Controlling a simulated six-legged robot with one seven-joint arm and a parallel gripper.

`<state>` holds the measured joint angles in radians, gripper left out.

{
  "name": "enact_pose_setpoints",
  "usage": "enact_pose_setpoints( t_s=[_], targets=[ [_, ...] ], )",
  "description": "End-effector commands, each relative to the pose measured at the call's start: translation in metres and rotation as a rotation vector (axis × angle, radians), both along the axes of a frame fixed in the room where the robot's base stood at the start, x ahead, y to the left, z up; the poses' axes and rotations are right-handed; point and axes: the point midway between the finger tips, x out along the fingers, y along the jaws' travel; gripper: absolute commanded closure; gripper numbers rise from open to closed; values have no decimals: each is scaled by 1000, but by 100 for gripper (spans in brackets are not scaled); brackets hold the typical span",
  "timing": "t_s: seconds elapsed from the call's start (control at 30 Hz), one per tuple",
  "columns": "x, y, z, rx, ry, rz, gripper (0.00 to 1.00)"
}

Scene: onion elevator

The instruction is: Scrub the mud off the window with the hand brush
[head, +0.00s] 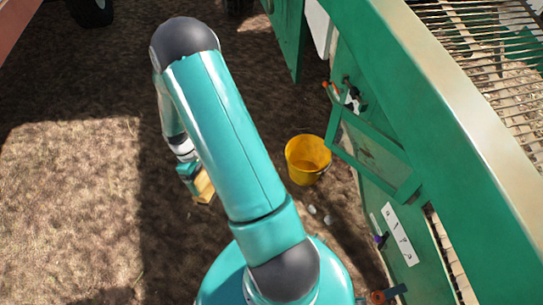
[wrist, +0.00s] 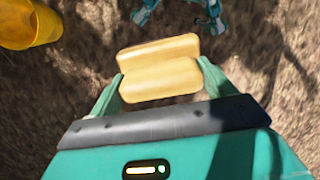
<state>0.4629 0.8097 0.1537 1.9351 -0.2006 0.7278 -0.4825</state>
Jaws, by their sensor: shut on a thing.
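My gripper (head: 193,181) hangs over the dirt on the left of the bucket in the head view. It is shut on the hand brush (head: 204,188), of which a pale yellow wooden block shows. In the wrist view the brush (wrist: 160,81) sits between the two green fingers; its bristles cannot be made out. The window (head: 372,153) is a green-framed pane on the side of the green machine, at the right in the head view. Its glass looks dull and brownish. The brush is well apart from the window.
A yellow bucket (head: 308,158) stands on the ground between my gripper and the machine; it also shows in the wrist view (wrist: 28,24). Small tools (head: 350,97) hang above the window. A white label plate (head: 399,234) is below it. Open dirt lies to the left.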

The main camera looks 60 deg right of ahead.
Motion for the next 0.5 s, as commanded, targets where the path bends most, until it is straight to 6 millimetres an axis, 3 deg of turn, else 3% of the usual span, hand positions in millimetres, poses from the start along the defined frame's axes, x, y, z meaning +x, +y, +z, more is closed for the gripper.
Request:
enact_pose_setpoints(
  t_s=[0.03,0.2,0.5],
  targets=[
    [-20,-19,-6,13,52,46,37],
    [-84,-76,-15,32,261,284,37],
    [-190,-170,-5,-99,723,781,37]
  ],
)
